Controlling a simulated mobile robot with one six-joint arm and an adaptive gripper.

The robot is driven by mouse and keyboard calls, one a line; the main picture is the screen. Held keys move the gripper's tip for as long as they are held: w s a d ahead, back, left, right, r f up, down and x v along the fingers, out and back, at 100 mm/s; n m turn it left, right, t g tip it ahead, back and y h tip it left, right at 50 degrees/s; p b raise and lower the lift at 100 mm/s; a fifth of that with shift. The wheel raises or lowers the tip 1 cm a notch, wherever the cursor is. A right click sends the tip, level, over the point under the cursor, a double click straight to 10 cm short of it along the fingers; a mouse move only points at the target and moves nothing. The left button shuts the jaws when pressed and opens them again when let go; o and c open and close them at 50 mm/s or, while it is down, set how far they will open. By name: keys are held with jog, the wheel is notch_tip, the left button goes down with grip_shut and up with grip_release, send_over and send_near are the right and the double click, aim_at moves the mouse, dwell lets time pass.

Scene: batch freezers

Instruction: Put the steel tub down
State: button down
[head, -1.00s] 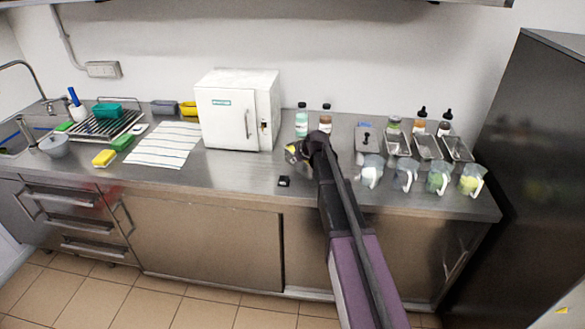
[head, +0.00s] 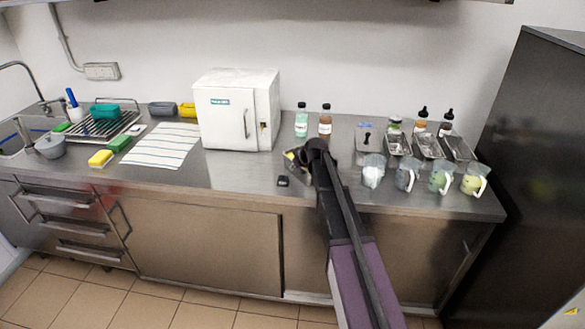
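My gripper (head: 294,159) is low over the steel counter, in front of the white cabinet's right side and the two capped bottles. My dark wrist covers much of it. A small yellow and grey patch shows at its tip; I cannot tell whether this is a finger or part of a held tub. Whether the fingers are open or shut is hidden. Several steel tubs stand at the right of the counter: a left one (head: 397,144), a middle one (head: 428,146) and a right one (head: 459,148).
A white cabinet (head: 238,110) stands left of my gripper. Green (head: 301,122) and brown (head: 325,121) bottles stand behind it. A small black object (head: 283,181) lies near the front edge. Several jugs (head: 407,175) line the right front. A striped cloth (head: 160,146) lies left.

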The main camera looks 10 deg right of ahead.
aim_at(307, 172)
jog(key=c, duration=0.8)
grip_release()
jog(key=shift+r, duration=0.1)
jog(key=p+v, duration=0.2)
jog(key=shift+s+r, duration=0.2)
jog(key=shift+r, duration=0.1)
jog(key=p+v, duration=0.7)
jog(key=v, duration=0.2)
jog(key=shift+s+d+r, duration=0.1)
jog(key=shift+s, duration=0.05)
jog(key=s+a+f+m+g+h, duration=0.1)
jog(key=s+f+m+g, duration=0.1)
jog(key=s, duration=1.2)
jog(key=s+a+f+m+g+h, duration=0.2)
jog(key=s+g, duration=0.3)
jog(key=s, duration=1)
jog(key=shift+s+a+f+m, duration=0.2)
jog(key=shift+a+m, duration=0.1)
jog(key=shift+m, duration=0.4)
